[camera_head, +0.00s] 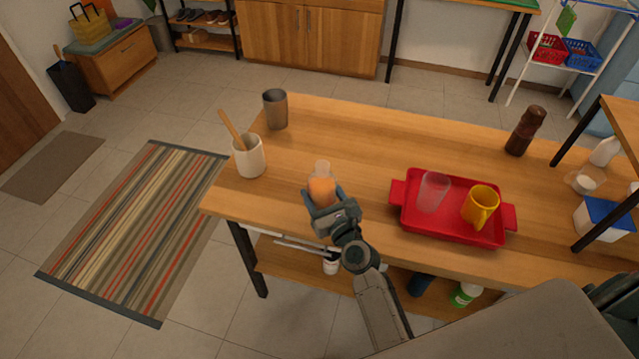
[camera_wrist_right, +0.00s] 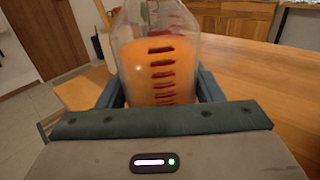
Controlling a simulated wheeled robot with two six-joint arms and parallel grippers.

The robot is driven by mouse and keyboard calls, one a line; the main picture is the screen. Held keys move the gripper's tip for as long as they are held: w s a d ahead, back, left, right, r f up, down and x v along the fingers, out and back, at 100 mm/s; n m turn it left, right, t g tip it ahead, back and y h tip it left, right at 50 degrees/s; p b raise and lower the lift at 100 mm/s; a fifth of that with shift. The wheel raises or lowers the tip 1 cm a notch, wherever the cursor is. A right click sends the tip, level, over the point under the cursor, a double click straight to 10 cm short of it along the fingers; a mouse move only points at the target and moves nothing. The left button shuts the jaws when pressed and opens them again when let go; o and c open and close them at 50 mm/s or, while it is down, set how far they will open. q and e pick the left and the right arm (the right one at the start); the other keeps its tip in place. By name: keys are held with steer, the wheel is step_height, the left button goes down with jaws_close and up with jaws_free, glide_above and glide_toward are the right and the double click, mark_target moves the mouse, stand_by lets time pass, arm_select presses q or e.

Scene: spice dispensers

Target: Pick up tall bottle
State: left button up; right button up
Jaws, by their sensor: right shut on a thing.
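A clear bottle (camera_head: 321,188) with orange contents is in my right gripper (camera_head: 324,200) over the front part of the wooden table. In the right wrist view, the bottle (camera_wrist_right: 160,65) stands upright between the two blue-grey fingers, with red marks up its side. The fingers close on it from both sides. Its base is hidden by the gripper, so I cannot tell whether it touches the table. My left gripper does not show.
A red tray (camera_head: 416,225) holds a clear cup (camera_head: 433,191) and a yellow mug (camera_head: 480,205). A white crock (camera_head: 249,158) with a wooden utensil and a grey cup (camera_head: 275,109) stand left. A brown mill (camera_head: 525,131) stands back right. The table's middle is clear.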

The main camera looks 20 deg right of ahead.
mark_target(321, 204)
steer(key=shift+s+a+r+b, duration=0.1)
steer(key=shift+s+a+b, duration=0.1)
steer(key=shift+s, duration=0.8)
steer(key=shift+s+a+r+b, duration=0.1)
steer(key=shift+s+a+b, duration=0.1)
steer(key=shift+s, duration=0.8)
steer(key=shift+s+a+r+b, duration=0.1)
steer(key=shift+s+b, duration=0.1)
steer(key=shift+s, duration=0.9)
